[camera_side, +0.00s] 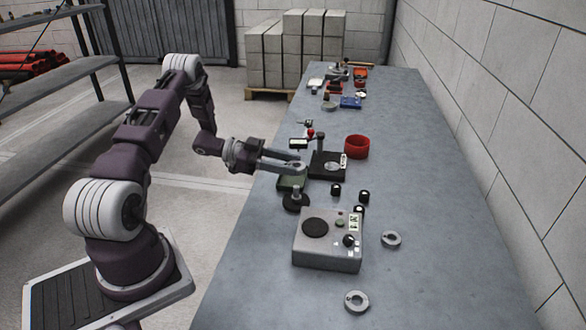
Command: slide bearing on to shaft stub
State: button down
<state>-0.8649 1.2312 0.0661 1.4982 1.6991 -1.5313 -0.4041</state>
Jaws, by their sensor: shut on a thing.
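My gripper (300,167) reaches in from the left over the near-left edge of the bench, its long grey fingers pointing right. It is shut on a small grey ring-like piece, which I take to be the bearing (297,170); the fingers hide much of it. A short grey upright post on a round black base, which looks like the shaft stub (296,196), stands on the bench below the gripper. The held piece is above the post and apart from it; exact alignment cannot be told from this view.
A grey box with a dark disc and knobs (327,240) stands just in front of the stub. A black stand (327,165) and red ring (356,147) are behind. The bench's right side is clear.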

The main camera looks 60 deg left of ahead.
aim_at(297, 186)
jog(key=shift+f, duration=2.15)
jog(key=shift+f, duration=1.3)
jog(key=c, duration=0.7)
grip_release()
jog(key=shift+c, duration=0.2)
jog(key=v, duration=0.7)
jog(key=shift+f, duration=0.1)
